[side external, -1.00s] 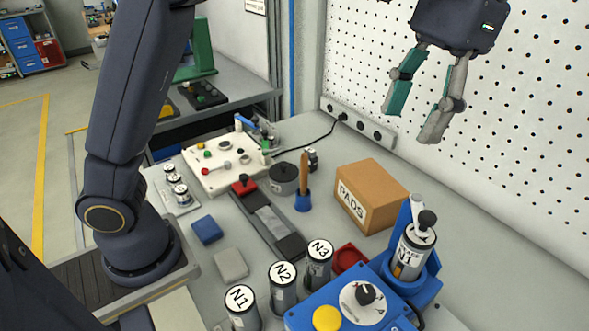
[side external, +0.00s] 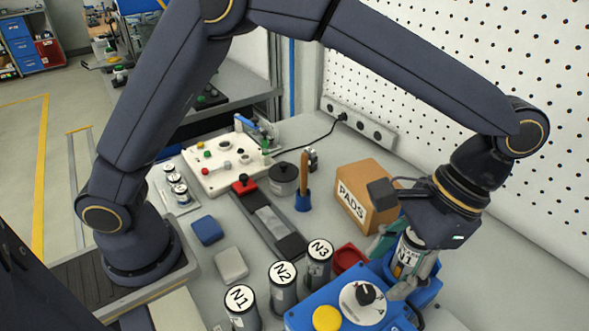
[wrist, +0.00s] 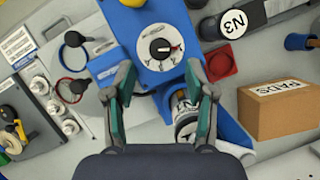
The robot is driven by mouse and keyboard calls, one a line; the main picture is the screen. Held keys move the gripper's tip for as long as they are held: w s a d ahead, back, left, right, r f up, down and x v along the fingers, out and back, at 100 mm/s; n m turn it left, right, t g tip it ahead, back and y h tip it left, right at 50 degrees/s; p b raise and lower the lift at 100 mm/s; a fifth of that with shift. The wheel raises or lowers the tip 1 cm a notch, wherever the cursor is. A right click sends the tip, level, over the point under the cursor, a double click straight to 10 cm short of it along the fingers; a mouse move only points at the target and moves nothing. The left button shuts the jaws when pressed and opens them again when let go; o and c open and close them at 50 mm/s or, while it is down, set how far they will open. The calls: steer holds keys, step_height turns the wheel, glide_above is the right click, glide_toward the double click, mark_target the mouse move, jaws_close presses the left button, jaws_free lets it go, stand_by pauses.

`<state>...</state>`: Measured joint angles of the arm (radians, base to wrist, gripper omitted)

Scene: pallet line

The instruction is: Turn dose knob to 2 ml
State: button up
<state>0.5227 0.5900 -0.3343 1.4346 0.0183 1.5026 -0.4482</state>
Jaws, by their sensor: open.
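The dose knob (side external: 366,293) is black and sits on a white round dial (side external: 352,312) on the blue dosing unit (side external: 300,318). In the wrist view the knob (wrist: 160,47) lies just ahead of the fingertips, roughly centred between them; its dial marks are too small to read. My gripper (side external: 387,270) is open, its fingers beside the N1 canister in the blue holder. In the wrist view my gripper (wrist: 160,78) has its teal-padded fingers spread, with the canister (wrist: 186,118) between them, nearer the right finger. Nothing shows gripped.
A yellow button (side external: 326,318) is beside the dial. A red dish (side external: 348,258) and a PADS box (side external: 368,192) are behind. The pegboard wall (side external: 470,75) rises at the back.

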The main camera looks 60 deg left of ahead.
mark_target(368, 293)
steer(key=x, duration=0.5)
jaws_close()
stand_by(0.4)
steer(key=shift+d+m, duration=0.1)
steer(key=shift+m, duration=0.2)
steer(key=m+t+y, duration=0.1)
steer(key=m, duration=0.2)
steer(key=shift+d+m, duration=0.1)
steer(key=shift+m, duration=0.2)
steer(key=shift+s+m+t+y, duration=0.1)
steer(key=shift+m+t+y, duration=0.25)
steer(key=shift+m, duration=0.75)
steer(key=shift+s+m+t+y, duration=0.1)
steer(key=shift+m+t+y, duration=0.2)
steer(key=shift+m, duration=0.8)
